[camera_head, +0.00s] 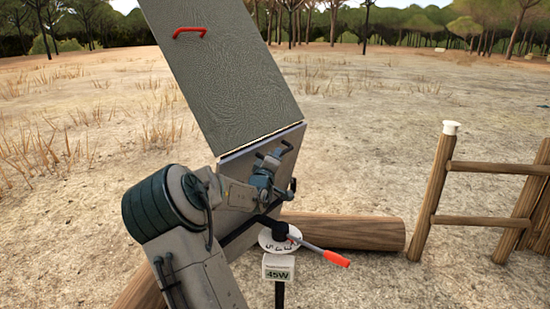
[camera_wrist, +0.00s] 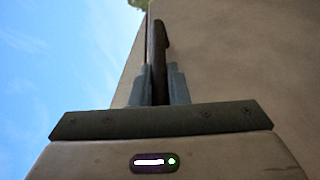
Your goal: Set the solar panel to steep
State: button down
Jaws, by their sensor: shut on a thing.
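The solar panel shows as a large grey textured upper leaf (camera_head: 222,75) and a plainer lower leaf (camera_head: 232,162), joined at a seam and tilted. A red handle (camera_head: 190,31) sits near the upper leaf's top. My gripper (camera_head: 282,158) is at the lower leaf's right side. In the wrist view its fingers (camera_wrist: 158,82) are shut on a dark bar (camera_wrist: 158,45) beside a grey-brown surface (camera_wrist: 240,60). Below is a white dial (camera_head: 272,246) with a red-tipped lever (camera_head: 335,258) pointing right and down. My arm hides the lower leaf's left part.
A small display box (camera_head: 278,268) reading 45W stands under the dial on a dark post. A log (camera_head: 350,232) lies on the ground behind. A wooden rail frame (camera_head: 490,190) stands at the right. Dry open ground lies around.

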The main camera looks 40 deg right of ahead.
jog(key=shift+w+r, duration=0.15)
jog(key=shift+r, duration=0.1)
jog(key=c, duration=1.4)
grip_release()
jog(key=shift+w+f, duration=0.1)
jog(key=v, duration=1.4)
jog(key=shift+b, duration=0.4)
jog(key=shift+d+f, duration=0.1)
